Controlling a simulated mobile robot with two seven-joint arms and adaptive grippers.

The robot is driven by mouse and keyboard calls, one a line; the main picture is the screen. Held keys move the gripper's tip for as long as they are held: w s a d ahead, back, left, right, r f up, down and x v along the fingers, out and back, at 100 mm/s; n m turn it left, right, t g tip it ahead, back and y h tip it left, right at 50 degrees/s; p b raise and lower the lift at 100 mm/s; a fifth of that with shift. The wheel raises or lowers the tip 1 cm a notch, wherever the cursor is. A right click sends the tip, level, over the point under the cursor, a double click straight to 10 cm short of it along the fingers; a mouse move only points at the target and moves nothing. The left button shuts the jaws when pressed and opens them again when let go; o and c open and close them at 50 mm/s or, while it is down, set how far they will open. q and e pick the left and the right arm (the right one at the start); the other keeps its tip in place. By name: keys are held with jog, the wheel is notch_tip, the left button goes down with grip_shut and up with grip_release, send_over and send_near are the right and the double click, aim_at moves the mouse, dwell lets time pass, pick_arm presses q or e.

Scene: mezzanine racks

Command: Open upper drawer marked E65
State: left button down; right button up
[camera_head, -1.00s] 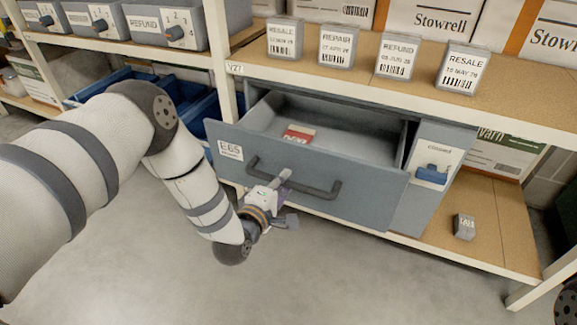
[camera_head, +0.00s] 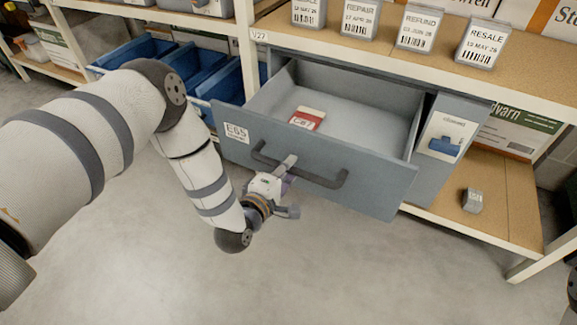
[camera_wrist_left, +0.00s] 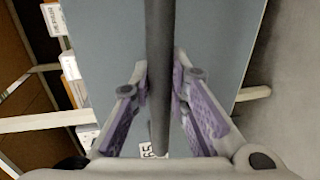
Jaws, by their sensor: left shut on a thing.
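The grey-blue upper drawer (camera_head: 345,175) carries the label E65 (camera_head: 237,133) and stands pulled out from its cabinet. A red and white box (camera_head: 307,119) lies inside it, and the rest of the visible drawer floor is bare. My left gripper (camera_head: 287,168) is shut on the dark bar handle (camera_head: 335,181) on the drawer front, left of the bar's middle. In the left wrist view the handle (camera_wrist_left: 159,75) runs between the two purple-padded fingers (camera_wrist_left: 160,95). My right gripper is not in view.
A cabinet panel with a blue lever (camera_head: 445,145) stands right of the drawer. Label holders (camera_head: 420,30) line the shelf above. Blue bins (camera_head: 195,68) sit at left. A small grey block (camera_head: 472,200) lies on the lower shelf. The floor (camera_head: 330,270) in front is clear.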

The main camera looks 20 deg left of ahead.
pick_arm(q)
jog(key=c, duration=1.5)
grip_release()
jog(key=shift+c, duration=0.2)
jog(key=v, duration=1.2)
jog(key=shift+d+f, duration=0.1)
